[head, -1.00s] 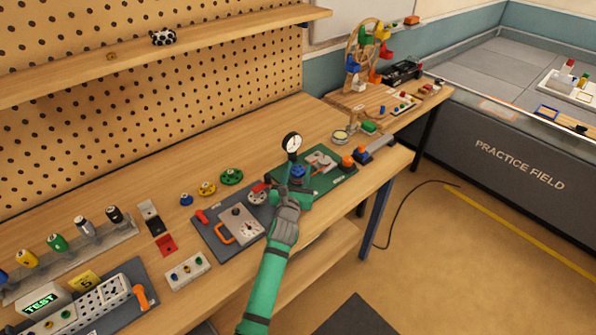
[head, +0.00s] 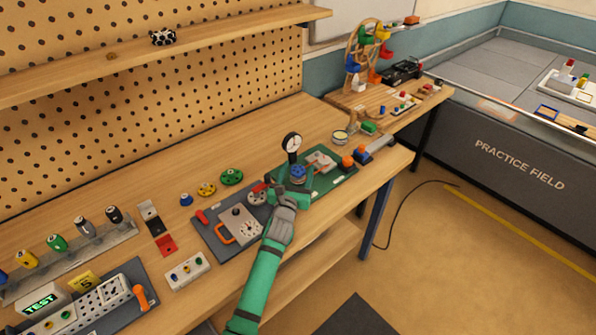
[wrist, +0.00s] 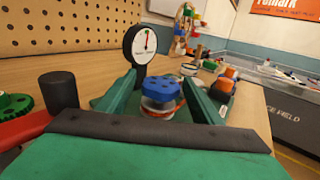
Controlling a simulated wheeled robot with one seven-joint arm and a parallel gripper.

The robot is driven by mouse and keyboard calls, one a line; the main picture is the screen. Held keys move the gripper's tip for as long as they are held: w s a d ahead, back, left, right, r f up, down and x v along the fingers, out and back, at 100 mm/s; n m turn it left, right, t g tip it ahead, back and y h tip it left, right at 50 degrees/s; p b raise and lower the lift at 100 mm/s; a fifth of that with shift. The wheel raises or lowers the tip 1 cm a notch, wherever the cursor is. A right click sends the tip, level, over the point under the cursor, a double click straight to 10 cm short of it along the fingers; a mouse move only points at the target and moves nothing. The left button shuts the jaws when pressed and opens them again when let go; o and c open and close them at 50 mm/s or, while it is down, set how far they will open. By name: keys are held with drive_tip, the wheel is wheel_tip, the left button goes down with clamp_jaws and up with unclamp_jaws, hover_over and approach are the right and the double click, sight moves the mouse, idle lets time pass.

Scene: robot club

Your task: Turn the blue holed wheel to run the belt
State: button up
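The blue holed wheel (wrist: 160,90) sits on top of a pale and reddish hub on the green board (head: 333,183). It also shows in the head view (head: 298,173), just beyond my gripper. My gripper (wrist: 161,96) is open in the wrist view, with one green finger on each side of the wheel and visible room between. I cannot tell whether either finger touches it. A round dial gauge (wrist: 140,44) on a dark post stands right behind the wheel; it also shows in the head view (head: 291,143). The belt is not clearly visible.
A grey board with a dial plate (head: 242,224) and orange handle lies left of my gripper. An orange-topped blue part (head: 375,147) is to the right. Green, yellow and blue wheels (head: 207,189) lie behind left. The bench's back middle is clear.

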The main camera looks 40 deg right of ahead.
drive_tip(key=shift+v, duration=5.4)
